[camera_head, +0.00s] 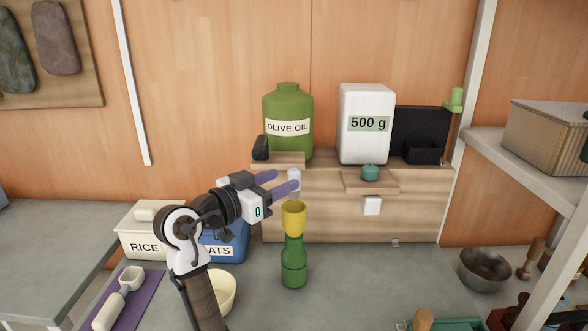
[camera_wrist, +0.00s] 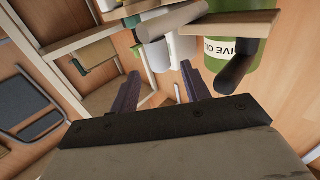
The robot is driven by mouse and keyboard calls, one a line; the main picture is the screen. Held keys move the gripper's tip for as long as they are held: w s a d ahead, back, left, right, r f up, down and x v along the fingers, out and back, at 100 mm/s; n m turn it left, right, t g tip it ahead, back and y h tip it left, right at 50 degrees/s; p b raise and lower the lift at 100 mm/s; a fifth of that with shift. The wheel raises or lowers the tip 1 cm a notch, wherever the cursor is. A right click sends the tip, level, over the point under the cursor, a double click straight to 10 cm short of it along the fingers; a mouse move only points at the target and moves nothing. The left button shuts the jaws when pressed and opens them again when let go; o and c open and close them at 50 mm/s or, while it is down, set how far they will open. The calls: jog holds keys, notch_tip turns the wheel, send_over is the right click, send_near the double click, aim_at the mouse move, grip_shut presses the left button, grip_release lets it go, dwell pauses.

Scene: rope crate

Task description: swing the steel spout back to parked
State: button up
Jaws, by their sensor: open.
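The steel spout (camera_head: 294,174) shows as a short pale grey piece below the olive oil container (camera_head: 287,108), above the yellow funnel (camera_head: 293,217) on the green bottle (camera_head: 293,262). My gripper (camera_head: 286,179) is open, its two purple fingers pointing right beside the spout and partly covering it. In the wrist view, my gripper (camera_wrist: 160,70) has nothing between its fingers. A grey cylinder (camera_wrist: 172,20), which looks like the spout, lies beyond and above the fingertips. I cannot tell whether a finger touches it.
A dark lever (camera_head: 260,148) stands left of the container on the wooden dispenser stand (camera_head: 420,215). A white 500 g container (camera_head: 366,125) stands to the right. The rice box (camera_head: 150,232) and blue oats box (camera_head: 228,246) are beside my arm.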

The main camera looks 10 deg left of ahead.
aim_at(289, 176)
jog(key=p+x, duration=0.1)
jog(key=x, duration=0.4)
grip_shut()
dwell(0.3)
